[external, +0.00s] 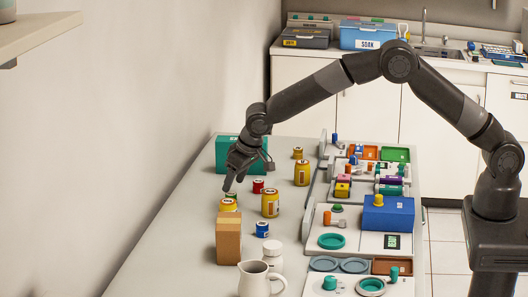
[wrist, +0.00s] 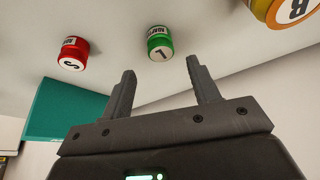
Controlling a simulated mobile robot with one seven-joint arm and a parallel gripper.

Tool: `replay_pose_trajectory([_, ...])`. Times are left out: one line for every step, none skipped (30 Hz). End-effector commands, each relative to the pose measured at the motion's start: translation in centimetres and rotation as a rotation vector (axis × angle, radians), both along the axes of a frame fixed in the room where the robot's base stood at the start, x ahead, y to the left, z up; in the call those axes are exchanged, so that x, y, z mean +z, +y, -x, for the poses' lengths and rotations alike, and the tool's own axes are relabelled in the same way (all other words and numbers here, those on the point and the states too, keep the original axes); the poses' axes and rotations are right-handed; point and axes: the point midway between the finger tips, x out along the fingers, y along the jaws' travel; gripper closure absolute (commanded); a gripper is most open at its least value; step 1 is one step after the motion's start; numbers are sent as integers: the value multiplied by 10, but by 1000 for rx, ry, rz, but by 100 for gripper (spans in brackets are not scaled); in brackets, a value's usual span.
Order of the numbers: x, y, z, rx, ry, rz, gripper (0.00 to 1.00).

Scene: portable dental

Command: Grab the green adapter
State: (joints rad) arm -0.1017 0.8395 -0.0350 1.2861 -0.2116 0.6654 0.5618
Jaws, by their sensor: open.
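The green adapter (wrist: 160,43) is a small green can with a pale label. In the wrist view it stands on the counter just beyond my fingertips, roughly centred between them and apart from them. In the external view only a bit of green (external: 231,195) shows below the gripper, mostly hidden by a yellow can. My gripper (wrist: 161,68) is open and empty, its two fingers spread. In the external view my gripper (external: 232,184) points down, low over the counter's left side.
A red can (wrist: 73,53) stands left of the adapter, and a yellow can (wrist: 295,10) is at the upper right. A teal box (external: 228,154) stands behind the gripper. A yellow can (external: 228,205) and brown box (external: 229,240) stand in front. Trays fill the right side.

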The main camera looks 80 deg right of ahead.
Motion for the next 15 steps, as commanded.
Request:
replay_pose_trajectory([-4, 0, 0, 0, 1, 0, 44])
replay_pose_trajectory([-7, 1, 0, 0, 2, 0, 44])
replay_pose_trajectory([-12, 1, -1, 0, 2, 0, 44])
replay_pose_trajectory([-16, 1, -1, 1, 2, 1, 44])
replay_pose_trajectory([-20, 2, -2, 1, 3, 0, 44])
replay_pose_trajectory([-27, 2, -3, 0, 5, 1, 44])
replay_pose_trajectory([-33, 3, -3, 1, 4, 0, 44])
replay_pose_trajectory([-36, 2, -5, 0, 2, 0, 44])
replay_pose_trajectory([-41, 1, -8, 0, 1, 1, 44])
replay_pose_trajectory([-44, 0, -9, -1, 1, 0, 44])
replay_pose_trajectory([-47, 0, -10, -1, 1, 0, 44])
replay_pose_trajectory([-49, 0, -11, -1, 1, -1, 44])
replay_pose_trajectory([-50, 0, -11, 0, 0, 0, 44])
replay_pose_trajectory([-50, 0, -12, 0, 0, 0, 44])
replay_pose_trajectory([-50, 0, -12, 0, 0, 0, 44])
